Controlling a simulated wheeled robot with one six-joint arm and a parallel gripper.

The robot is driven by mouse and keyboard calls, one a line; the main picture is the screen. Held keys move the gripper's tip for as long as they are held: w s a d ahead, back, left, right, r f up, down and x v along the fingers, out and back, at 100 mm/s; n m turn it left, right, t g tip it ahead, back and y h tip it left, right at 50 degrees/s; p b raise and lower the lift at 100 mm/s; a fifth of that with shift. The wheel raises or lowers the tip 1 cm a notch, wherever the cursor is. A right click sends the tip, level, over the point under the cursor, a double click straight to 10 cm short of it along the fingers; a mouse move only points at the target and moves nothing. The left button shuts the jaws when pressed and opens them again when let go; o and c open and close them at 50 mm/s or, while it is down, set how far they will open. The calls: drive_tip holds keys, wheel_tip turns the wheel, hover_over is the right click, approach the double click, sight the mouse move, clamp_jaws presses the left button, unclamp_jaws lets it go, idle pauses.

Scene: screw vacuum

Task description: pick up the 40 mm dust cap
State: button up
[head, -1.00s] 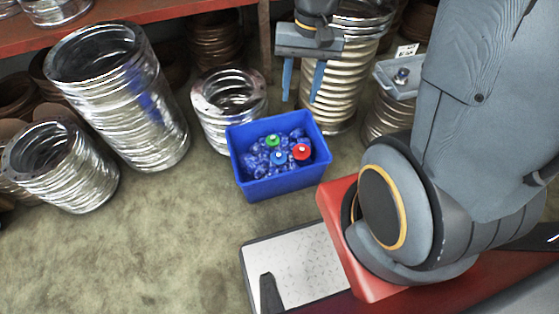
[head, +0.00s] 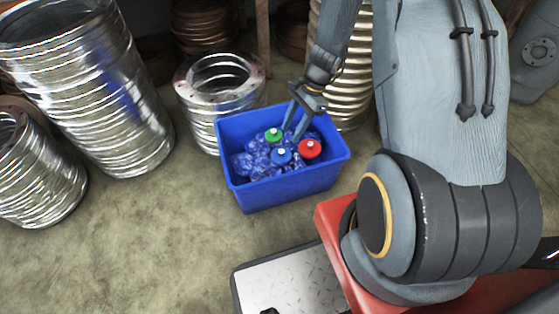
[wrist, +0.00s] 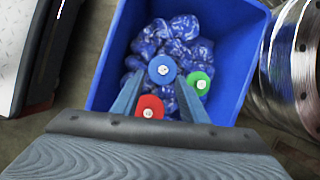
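No size mark can be read, so I cannot tell which is the 40 mm dust cap. My gripper (head: 295,130) points down into the bin, fingers apart and empty. In the wrist view, the blue cap (wrist: 162,69) shows just beyond the fingertips, the red cap (wrist: 149,107) between the fingers, and the green cap (wrist: 199,83) right of the right finger. Contact with any cap cannot be told.
Crumpled blue translucent bags (head: 250,163) fill the bin under the caps. The bin walls stand close around my gripper. Silver bellows (head: 90,85) and a flanged ring stack (head: 218,90) stand left and behind. The floor (head: 160,240) in front and left is clear.

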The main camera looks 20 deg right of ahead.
sight(282, 151)
drive_tip(key=f, duration=0.2)
drive_tip(key=f+b, duration=0.1)
drive_tip(key=f, duration=0.1)
drive_tip(key=shift+w+m, duration=0.35)
drive_tip(key=shift+m, duration=0.05)
drive_tip(key=shift+b+x, duration=1.95)
drive_tip(key=shift+x, duration=1.5)
drive_tip(key=shift+w+r, duration=0.1)
drive_tip(key=shift+w, duration=0.05)
clamp_jaws()
